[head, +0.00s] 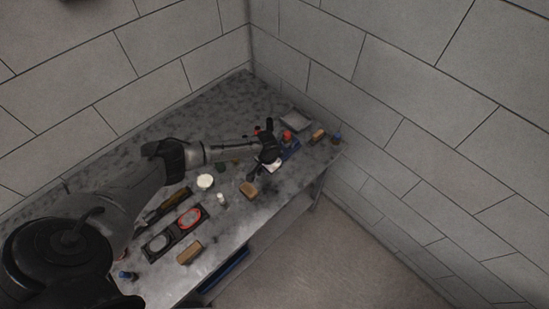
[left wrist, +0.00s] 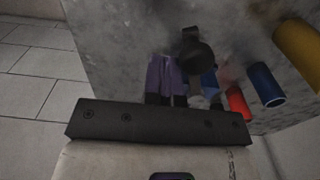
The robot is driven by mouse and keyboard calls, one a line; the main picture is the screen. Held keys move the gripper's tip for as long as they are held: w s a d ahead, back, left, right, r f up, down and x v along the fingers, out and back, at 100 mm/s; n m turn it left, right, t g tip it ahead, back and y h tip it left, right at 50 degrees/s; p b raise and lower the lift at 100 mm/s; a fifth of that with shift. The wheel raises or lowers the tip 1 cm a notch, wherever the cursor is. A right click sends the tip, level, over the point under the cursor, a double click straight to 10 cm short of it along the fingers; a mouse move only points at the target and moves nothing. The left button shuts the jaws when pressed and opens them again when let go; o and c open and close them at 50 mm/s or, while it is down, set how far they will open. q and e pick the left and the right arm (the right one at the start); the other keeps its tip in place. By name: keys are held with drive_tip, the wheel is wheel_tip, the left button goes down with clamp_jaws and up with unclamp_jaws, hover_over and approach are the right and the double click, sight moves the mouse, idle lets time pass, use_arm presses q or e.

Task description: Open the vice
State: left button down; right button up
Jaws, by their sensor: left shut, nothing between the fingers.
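A blue vice (head: 291,150) sits on the grey metal bench (head: 225,108) toward its far right end, partly hidden by my left gripper. My left gripper (head: 267,160) is at the near left side of the vice, shut with nothing held. In the left wrist view, purple-blue parts (left wrist: 164,74), seemingly of the vice, show just beyond the dark edge of my gripper, beside a dark rounded part (left wrist: 196,50). Whether my fingers touch the vice cannot be told. My right gripper is not in view.
A wooden block (head: 248,190), a white round item (head: 205,181), a red round item (head: 190,217) and another wooden block (head: 190,251) lie along the near bench. A grey box (head: 296,119) stands behind the vice. Brick walls close the back and right; the back left bench is clear.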

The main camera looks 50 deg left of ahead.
sight(259, 170)
use_arm(q)
drive_tip(key=shift+s+f+p, duration=0.2)
drive_tip(key=shift+s+p, duration=0.2)
drive_tip(key=shift+s, duration=0.6)
drive_tip(key=shift+s+a, duration=0.1)
drive_tip(key=shift+s, duration=0.05)
drive_tip(key=shift+a, duration=0.25)
drive_tip(key=shift+s+a, duration=0.2)
drive_tip(key=shift+a, duration=0.55)
drive_tip(key=shift+a+r, duration=0.1)
drive_tip(key=shift+a, duration=0.2)
drive_tip(key=shift+d, duration=0.2)
